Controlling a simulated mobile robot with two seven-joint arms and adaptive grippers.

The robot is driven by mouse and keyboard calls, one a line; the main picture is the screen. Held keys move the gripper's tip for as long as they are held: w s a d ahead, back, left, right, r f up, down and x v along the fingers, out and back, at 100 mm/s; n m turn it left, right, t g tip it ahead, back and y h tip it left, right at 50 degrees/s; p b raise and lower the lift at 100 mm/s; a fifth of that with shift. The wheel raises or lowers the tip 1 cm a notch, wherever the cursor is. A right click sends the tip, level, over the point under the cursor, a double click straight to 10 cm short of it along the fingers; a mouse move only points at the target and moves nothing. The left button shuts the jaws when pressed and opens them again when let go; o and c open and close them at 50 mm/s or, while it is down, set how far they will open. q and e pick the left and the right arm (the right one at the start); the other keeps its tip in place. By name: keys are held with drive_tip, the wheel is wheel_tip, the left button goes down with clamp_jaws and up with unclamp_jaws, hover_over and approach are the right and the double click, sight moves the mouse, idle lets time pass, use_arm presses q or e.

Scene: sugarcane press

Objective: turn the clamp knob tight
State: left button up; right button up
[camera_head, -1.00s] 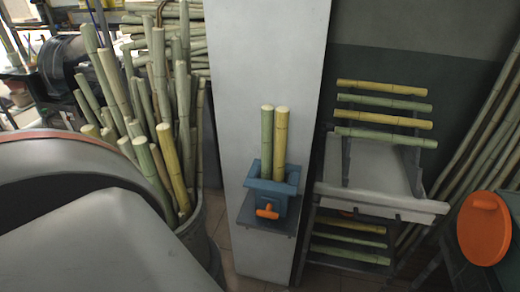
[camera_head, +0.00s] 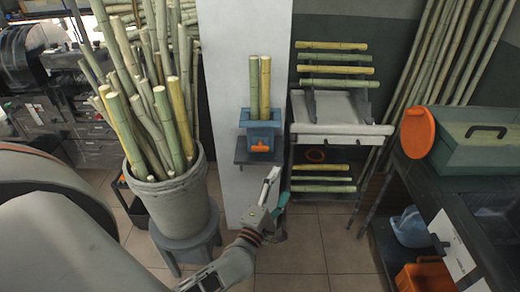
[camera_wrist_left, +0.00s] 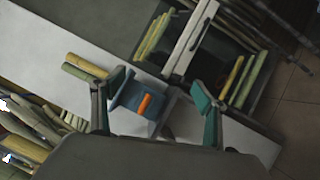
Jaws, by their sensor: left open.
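The orange clamp knob (camera_head: 260,148) is on the front of a blue clamp box (camera_head: 261,130), which sits on a small dark shelf on a pale pillar. Two upright cane pieces (camera_head: 259,85), one green and one yellow, stand in the clamp. My left gripper (camera_head: 274,188) is below and in front of the knob, open and apart from it. In the left wrist view the knob (camera_wrist_left: 145,103) shows between the two spread fingers (camera_wrist_left: 160,97), nearer the left one. My right gripper is not in view.
A bucket of tall canes (camera_head: 178,205) stands on a stool at left. A rack with cane pieces (camera_head: 340,137) is close on the clamp's right. At far right are a green press box (camera_head: 480,150) and an orange disc (camera_head: 417,132).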

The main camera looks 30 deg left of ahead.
sight(260, 148)
use_arm(q)
drive_tip(key=w+a+n+g+y, duration=0.1)
drive_tip(key=w+a+n+y, duration=0.1)
drive_tip(key=w+a+n, duration=0.2)
drive_tip(key=w+a+n+g+y, duration=0.1)
drive_tip(key=w+a+n+y, duration=0.2)
drive_tip(key=a+n, duration=0.2)
drive_tip(key=w+a+n+g+y, duration=0.2)
drive_tip(key=w+a+n, duration=0.2)
drive_tip(key=n, duration=0.5)
drive_tip(key=shift+w+a+f, duration=0.1)
drive_tip(key=shift+w+a, duration=0.1)
drive_tip(key=shift+a, duration=0.25)
drive_tip(key=shift+w+a+f, duration=0.1)
drive_tip(key=shift+w+a, duration=0.05)
drive_tip(key=shift+a, duration=0.25)
drive_tip(key=c, duration=1.1)
